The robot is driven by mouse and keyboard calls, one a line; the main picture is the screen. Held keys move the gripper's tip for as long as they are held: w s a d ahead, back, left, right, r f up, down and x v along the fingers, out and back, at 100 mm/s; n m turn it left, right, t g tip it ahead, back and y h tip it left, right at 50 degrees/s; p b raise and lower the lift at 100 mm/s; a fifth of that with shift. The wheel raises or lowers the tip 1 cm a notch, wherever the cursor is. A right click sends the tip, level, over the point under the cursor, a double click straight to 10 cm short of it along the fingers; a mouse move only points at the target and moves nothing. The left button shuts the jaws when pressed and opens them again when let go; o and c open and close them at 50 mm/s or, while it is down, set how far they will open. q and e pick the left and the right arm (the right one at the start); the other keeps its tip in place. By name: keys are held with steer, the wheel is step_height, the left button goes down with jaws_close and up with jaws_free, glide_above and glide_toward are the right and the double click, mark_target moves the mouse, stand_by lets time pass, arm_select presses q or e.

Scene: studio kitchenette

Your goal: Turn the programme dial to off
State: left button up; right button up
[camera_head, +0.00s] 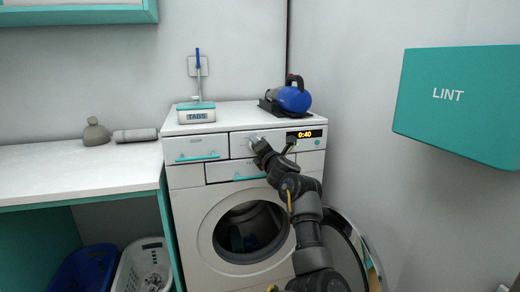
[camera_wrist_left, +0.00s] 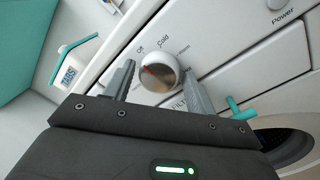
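The washing machine (camera_head: 190,180) stands against the back wall, with a display reading 0:40. Its round silver programme dial (camera_wrist_left: 158,74) shows in the left wrist view, with "Off" and "Cold" printed above it and a red mark on its face. I cannot tell exactly which label the mark points at. My left gripper (camera_wrist_left: 160,68) is open, with one finger on each side of the dial. A gap shows at the left finger; the right finger is close to the dial, contact unclear. In the head view the left gripper (camera_head: 257,144) hides most of the dial. My right gripper is not in view.
The machine's round door (camera_head: 375,262) hangs open at right, beside my arm. A TABS box (camera_head: 196,113) and a blue iron-like appliance (camera_head: 290,98) stand on top. A teal LINT box (camera_head: 460,105) juts out at right. A white counter (camera_head: 75,165) is at left.

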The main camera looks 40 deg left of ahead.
arm_select(q)
steer(key=shift+o, duration=1)
steer(key=r, duration=0.4)
steer(key=shift+s+d, duration=0.15)
steer(key=shift+d, duration=0.1)
steer(key=s+d+r, duration=0.8)
steer(key=s+r, duration=0.1)
steer(key=s, duration=0.2)
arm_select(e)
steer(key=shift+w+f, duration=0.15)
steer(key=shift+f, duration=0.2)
